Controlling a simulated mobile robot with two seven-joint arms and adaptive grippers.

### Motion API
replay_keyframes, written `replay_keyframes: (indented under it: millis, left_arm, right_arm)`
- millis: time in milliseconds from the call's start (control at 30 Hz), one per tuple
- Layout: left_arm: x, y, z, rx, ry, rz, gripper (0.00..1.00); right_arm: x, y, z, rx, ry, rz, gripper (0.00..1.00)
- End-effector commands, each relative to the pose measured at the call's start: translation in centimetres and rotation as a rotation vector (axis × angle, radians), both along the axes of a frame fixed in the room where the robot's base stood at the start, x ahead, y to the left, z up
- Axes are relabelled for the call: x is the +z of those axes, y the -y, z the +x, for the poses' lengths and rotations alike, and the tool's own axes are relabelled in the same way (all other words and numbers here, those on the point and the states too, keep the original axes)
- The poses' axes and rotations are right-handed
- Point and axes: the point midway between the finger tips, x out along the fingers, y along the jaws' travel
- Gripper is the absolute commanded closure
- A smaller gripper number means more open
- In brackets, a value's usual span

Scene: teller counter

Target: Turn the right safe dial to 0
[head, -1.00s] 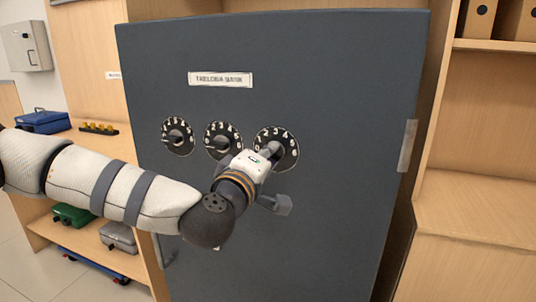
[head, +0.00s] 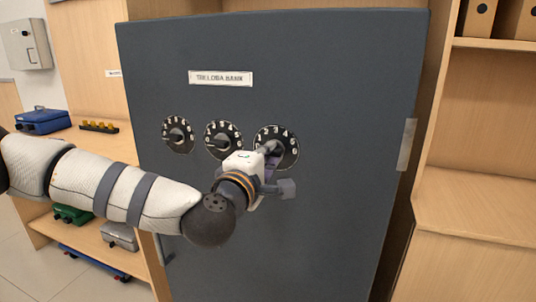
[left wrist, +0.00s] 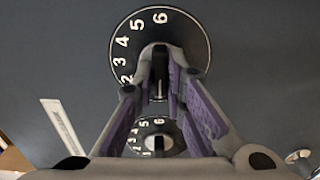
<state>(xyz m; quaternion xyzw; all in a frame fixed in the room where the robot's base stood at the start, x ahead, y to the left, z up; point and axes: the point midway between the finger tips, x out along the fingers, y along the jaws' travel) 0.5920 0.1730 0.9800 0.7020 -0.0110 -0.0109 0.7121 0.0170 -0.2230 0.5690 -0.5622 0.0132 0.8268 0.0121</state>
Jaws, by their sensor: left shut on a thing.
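The right safe dial (head: 290,146) is a round black disc with white digits and a grey knob. It is the rightmost of three dials on the dark safe door. My left gripper (head: 271,154) is at this dial, its fingers shut on the knob, and covers the dial's lower left part. In the left wrist view the same dial (left wrist: 126,62) is at the top, with digits 2 to 6 readable. The fingertips (left wrist: 160,76) meet at its knob. Which digit the knob points to is hard to tell. My right gripper is not in view.
The middle dial (head: 222,133) and left dial (head: 178,130) sit close by on the safe door (head: 330,220). A white name plate (head: 220,78) is above them. Wooden shelving (head: 485,140) stands right of the safe; a blue box (head: 43,122) lies at left.

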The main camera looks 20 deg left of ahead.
Motion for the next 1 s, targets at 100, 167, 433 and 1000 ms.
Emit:
replay_keyframes:
  millis: [100,167,433,1000]
  left_arm:
    - [0.0,0.0,0.0,-0.001,0.000,-0.003,1.00]
    - [0.0,0.0,0.0,-0.001,0.000,-0.003,1.00]
    - [0.0,0.0,0.0,-0.001,0.000,-0.002,0.68]
    - [0.0,-0.2,-6.5,-0.002,-0.001,-0.002,0.68]
  right_arm:
    - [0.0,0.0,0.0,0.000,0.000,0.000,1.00]
    - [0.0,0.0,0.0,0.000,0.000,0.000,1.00]
    - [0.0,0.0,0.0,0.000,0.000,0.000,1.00]
    - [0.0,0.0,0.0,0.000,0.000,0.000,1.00]
